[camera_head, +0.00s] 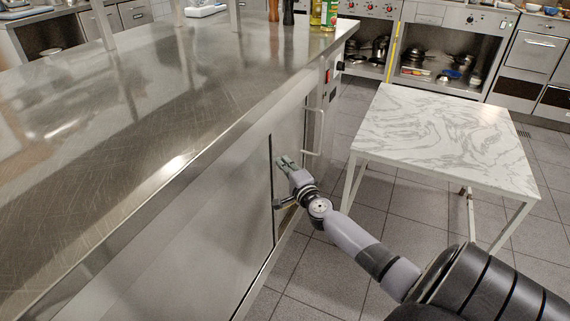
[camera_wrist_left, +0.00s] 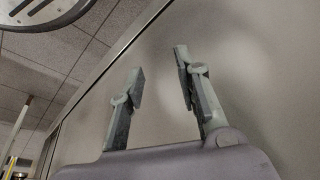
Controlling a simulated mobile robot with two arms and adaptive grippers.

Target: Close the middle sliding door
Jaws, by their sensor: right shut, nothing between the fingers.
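The steel counter's front carries flat sliding door panels. One large panel (camera_head: 215,235) fills the near part of the front, and a dark vertical edge line runs beside it. Another panel (camera_head: 288,128) lies farther along. I cannot tell for certain which one is the middle door. My right gripper (camera_head: 282,170) is shut and empty, close to the panel front by the dark edge line; contact is unclear. My left gripper (camera_wrist_left: 160,88) shows only in the left wrist view, open and empty, in front of a plain metal surface (camera_wrist_left: 255,65).
A vertical bar handle (camera_head: 316,132) sticks out from the counter front beyond my right gripper. A marble-topped table (camera_head: 450,135) stands to the right, with tiled floor (camera_head: 325,275) between it and the counter. Bottles (camera_head: 329,14) stand at the worktop's far end.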

